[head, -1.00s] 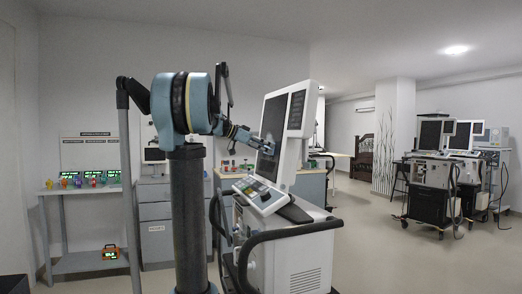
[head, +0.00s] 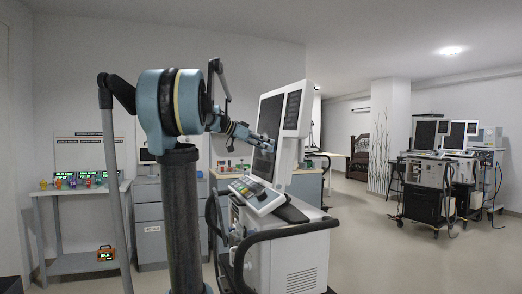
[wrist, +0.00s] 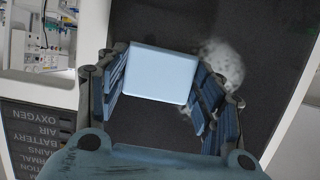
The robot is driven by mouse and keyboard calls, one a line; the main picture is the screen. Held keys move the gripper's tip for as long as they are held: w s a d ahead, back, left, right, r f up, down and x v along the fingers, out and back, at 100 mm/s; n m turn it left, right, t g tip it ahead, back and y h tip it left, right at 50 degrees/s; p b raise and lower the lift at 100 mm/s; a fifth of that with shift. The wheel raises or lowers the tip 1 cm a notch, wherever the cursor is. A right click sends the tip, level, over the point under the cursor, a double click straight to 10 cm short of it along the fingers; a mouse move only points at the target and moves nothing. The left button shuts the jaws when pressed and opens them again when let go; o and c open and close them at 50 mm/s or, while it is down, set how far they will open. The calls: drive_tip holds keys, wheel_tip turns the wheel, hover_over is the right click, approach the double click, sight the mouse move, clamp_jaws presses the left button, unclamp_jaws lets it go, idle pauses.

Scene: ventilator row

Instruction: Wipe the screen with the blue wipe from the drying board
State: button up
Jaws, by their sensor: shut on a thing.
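The ventilator's dark screen (head: 268,115) stands upright and slightly tilted in the head view. It also fills much of the wrist view (wrist: 278,35). My gripper (head: 263,143) is at the lower part of the screen. In the wrist view, my gripper (wrist: 160,85) is shut on the pale blue wipe (wrist: 162,75), which lies flat between the fingers, against or just over the screen. A whitish smudge (wrist: 224,60) shows on the screen right of the wipe, partly hidden by the right finger. The head view does not clearly show the wipe.
The ventilator's control panel (head: 256,195) and dark handle rail (head: 285,231) jut out below the screen. A side table (head: 75,190) with small coloured items stands at the left. More ventilators (head: 430,175) stand at the right, with open floor between.

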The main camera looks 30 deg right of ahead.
drive_tip(key=shift+w+d+r, duration=1.25)
drive_tip(key=shift+w+d, duration=0.25)
drive_tip(key=shift+w, duration=3.55)
drive_tip(key=s+a, duration=0.2)
drive_tip(key=s, duration=0.8)
drive_tip(key=shift+s+a, duration=0.15)
drive_tip(key=shift+a, duration=0.05)
drive_tip(key=shift+w+a+r, duration=0.15)
drive_tip(key=shift+w+a, duration=0.05)
drive_tip(key=shift+a, duration=0.75)
drive_tip(key=shift+w+a+r, duration=0.1)
drive_tip(key=shift+w+a, duration=0.15)
drive_tip(key=shift+a, duration=0.75)
drive_tip(key=shift+w+a+r, duration=0.15)
drive_tip(key=shift+w+a, duration=0.05)
drive_tip(key=shift+a, duration=0.75)
drive_tip(key=shift+w+a+r, duration=0.1)
drive_tip(key=shift+w+a, duration=0.1)
drive_tip(key=shift+a, duration=0.55)
drive_tip(key=shift+w+a+r, duration=0.1)
drive_tip(key=shift+w+a, duration=0.05)
drive_tip(key=shift+a, duration=0.55)
